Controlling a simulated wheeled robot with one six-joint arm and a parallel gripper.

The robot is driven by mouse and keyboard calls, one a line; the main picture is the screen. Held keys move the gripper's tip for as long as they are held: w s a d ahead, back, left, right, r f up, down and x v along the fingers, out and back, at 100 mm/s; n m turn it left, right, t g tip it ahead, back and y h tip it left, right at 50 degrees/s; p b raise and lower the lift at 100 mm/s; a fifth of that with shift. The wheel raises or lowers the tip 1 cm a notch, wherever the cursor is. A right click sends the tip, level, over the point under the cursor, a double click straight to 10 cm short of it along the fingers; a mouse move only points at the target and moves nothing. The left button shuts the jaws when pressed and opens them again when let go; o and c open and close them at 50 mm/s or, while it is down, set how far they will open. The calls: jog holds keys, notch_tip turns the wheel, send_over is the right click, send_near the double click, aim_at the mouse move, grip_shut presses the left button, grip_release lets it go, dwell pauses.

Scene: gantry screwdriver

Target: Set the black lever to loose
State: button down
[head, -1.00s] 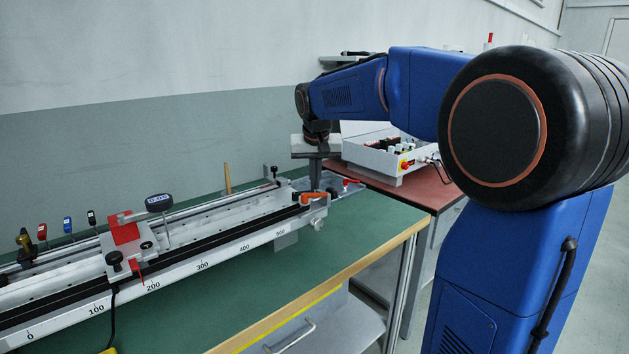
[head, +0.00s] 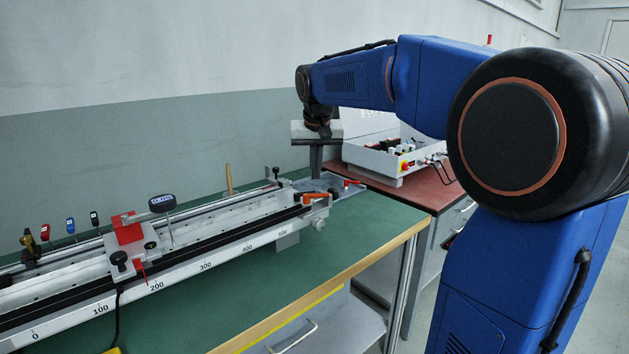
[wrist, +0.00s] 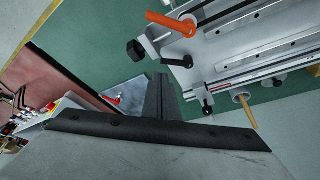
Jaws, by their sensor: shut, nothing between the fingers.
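Two black-handled parts show at the end of the rail frame in the wrist view. One short black lever (wrist: 182,61) lies beside the orange lever (wrist: 170,23); another black handle (wrist: 207,106) sits at the frame's corner and also shows in the head view (head: 276,171). I cannot tell which is the task's lever, nor read any loose or tight mark. The orange lever also shows in the head view (head: 316,197). My gripper (head: 316,174) is shut and empty, pointing down above the rail end; its fingers also show in the wrist view (wrist: 161,80), apart from both black handles.
The rail frame (head: 230,260) with its scale lies along the green table (head: 350,235). A red-topped carriage (head: 128,232) stands on it. A red lever (wrist: 112,98) sits on a grey plate beyond the frame end. A control box (head: 385,160) stands on the reddish table behind.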

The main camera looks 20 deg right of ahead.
jog(key=v, duration=0.5)
jog(key=shift+a+r, duration=0.2)
jog(key=shift+a, duration=0.05)
jog(key=s+a+f+n, duration=0.1)
jog(key=s+a+f, duration=0.1)
jog(key=s+f, duration=0.5)
jog(key=s+a+f+n+y, duration=0.1)
jog(key=s+a+f, duration=0.1)
jog(key=s+f, duration=0.6)
jog(key=s+a+f+n+t, duration=0.1)
jog(key=s+f, duration=0.7)
jog(key=s, duration=1.1)
jog(key=shift+a+n, duration=0.6)
jog(key=shift+a, duration=0.2)
